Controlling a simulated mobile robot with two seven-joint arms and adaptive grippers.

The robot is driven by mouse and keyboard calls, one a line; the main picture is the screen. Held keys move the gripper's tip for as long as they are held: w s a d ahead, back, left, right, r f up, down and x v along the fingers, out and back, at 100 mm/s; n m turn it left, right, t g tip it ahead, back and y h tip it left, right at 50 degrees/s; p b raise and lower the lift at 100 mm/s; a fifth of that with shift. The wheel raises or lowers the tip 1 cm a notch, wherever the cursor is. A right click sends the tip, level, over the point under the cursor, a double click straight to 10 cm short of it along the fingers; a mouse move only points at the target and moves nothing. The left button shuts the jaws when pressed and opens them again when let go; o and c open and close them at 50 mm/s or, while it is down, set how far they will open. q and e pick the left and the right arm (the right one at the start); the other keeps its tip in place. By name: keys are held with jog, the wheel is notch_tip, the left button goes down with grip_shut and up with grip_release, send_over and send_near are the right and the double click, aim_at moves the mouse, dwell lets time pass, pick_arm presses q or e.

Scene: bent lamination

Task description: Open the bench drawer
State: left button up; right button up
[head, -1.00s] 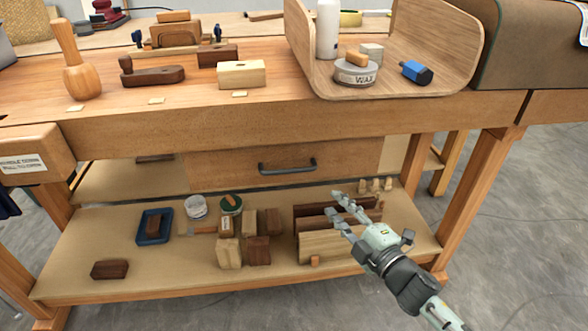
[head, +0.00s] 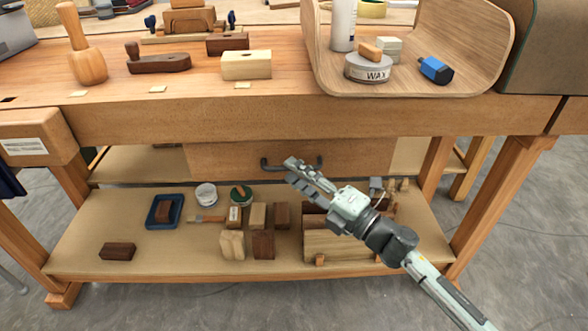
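The bench drawer (head: 225,165) is a wooden front under the bench top, and it looks closed. Its dark bar handle (head: 265,164) runs across the middle of the front. My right gripper (head: 293,172) is in front of the handle and covers part of it in the head view. Its two fingers are apart with nothing seen between them. I cannot tell whether it touches the handle. My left gripper is out of view.
The lower shelf (head: 90,225) holds wooden blocks (head: 263,244), a blue tray (head: 150,222) and jars. On the bench top stand a mallet (head: 82,50), planes, and a curved wooden piece (head: 490,50) carrying a wax tin (head: 368,70). Bench legs (head: 490,200) flank the shelf.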

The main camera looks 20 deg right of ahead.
jog(key=shift+w+a, duration=0.3)
jog(key=shift+w, duration=0.2)
jog(key=shift+r, duration=0.1)
grip_shut()
